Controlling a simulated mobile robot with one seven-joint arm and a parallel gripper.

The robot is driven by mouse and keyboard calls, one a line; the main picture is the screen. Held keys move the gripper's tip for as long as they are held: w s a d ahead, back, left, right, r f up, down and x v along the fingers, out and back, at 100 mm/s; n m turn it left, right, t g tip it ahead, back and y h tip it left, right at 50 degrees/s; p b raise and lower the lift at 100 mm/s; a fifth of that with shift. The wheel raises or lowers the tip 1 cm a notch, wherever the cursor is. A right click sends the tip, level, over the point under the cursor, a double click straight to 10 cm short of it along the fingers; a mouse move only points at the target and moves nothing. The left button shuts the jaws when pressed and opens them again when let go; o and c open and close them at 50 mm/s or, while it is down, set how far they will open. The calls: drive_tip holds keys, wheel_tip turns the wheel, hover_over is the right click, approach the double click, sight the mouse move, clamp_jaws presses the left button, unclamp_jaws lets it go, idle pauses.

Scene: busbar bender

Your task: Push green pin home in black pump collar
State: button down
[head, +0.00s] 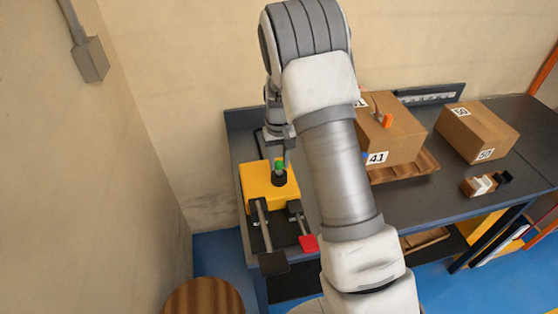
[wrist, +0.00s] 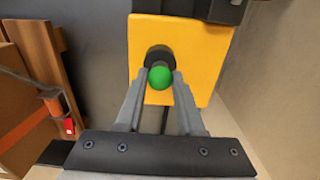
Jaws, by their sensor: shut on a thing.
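The green pin (wrist: 160,77) shows as a round green head between my fingertips in the wrist view. It also shows in the head view (head: 280,165), above the black pump collar (head: 279,178). The collar (wrist: 158,54) sits on the yellow pump block (wrist: 205,62), which is on the bench at the left in the head view (head: 256,186). My gripper (wrist: 161,80) is shut on the green pin, right at the collar. The pin's lower part is hidden, so I cannot tell how deep it sits.
A black-ended lever (head: 273,262) and a red pedal (head: 308,243) stick out at the bench front. A cardboard box marked 41 (head: 397,133) stands right of my arm, with another box (head: 477,132) farther right. A wall is close on the left.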

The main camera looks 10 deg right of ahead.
sight(279, 161)
drive_tip(key=shift+f, duration=0.35)
drive_tip(key=shift+c, duration=2.2)
unclamp_jaws()
drive_tip(key=shift+r, duration=0.1)
wheel_tip(279, 161, up, 17)
drive_tip(key=shift+r, duration=0.2)
